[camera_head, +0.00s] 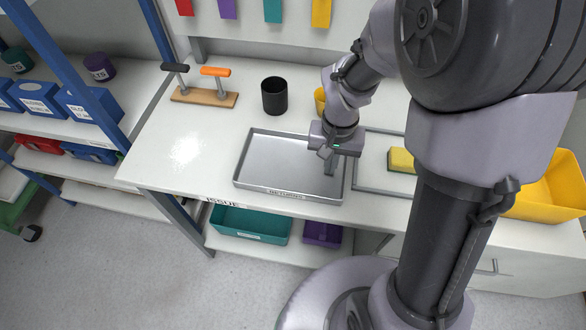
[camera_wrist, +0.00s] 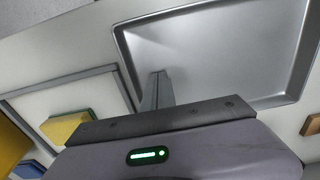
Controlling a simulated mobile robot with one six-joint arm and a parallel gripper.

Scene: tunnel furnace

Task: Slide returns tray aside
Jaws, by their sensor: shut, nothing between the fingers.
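The returns tray (camera_head: 272,166) is a shallow grey metal tray with a "RETURNS" label on its front rim. It lies on the white counter and looks empty. It also shows in the wrist view (camera_wrist: 215,50), filling the upper right. My gripper (camera_head: 329,172) points down at the tray's right end, its shut fingers close to the right wall. In the wrist view the shut fingers (camera_wrist: 157,88) show near the tray's edge with nothing between them. I cannot tell whether they touch the tray wall or its floor.
Right of the tray is a grey rectangular frame (camera_head: 372,189) with a yellow-topped sponge (camera_head: 401,160). A black cup (camera_head: 274,96) and a wooden board with two handles (camera_head: 205,97) stand behind. The counter left of the tray, above "ISSUE" (camera_head: 222,203), is clear. A yellow bin (camera_head: 545,190) is far right.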

